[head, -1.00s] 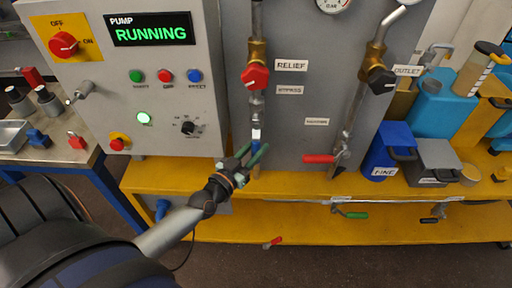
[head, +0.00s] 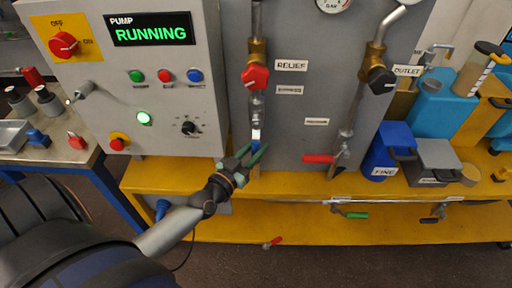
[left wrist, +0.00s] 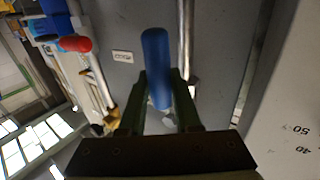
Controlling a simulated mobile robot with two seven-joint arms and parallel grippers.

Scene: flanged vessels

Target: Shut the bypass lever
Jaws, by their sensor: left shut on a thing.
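The bypass lever has a blue handle (head: 255,145) and hangs down in line with its pipe, below the red relief knob (head: 255,76). A small label (head: 289,90) that seems to read BYPASS is beside that pipe. My left gripper (head: 252,154) reaches up from below and is shut on the blue handle. In the left wrist view the blue handle (left wrist: 157,60) stands between the green fingers (left wrist: 159,97), its top end free. The fingers hide part of the handle in the head view. My right gripper is not in view.
A red lever (head: 318,159) sticks out leftward from the pipe on the right. The pump panel (head: 150,65) is on the left and reads RUNNING. A yellow shelf (head: 290,184) runs below the pipes. A blue container (head: 385,150) and a grey can (head: 435,158) stand at the right.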

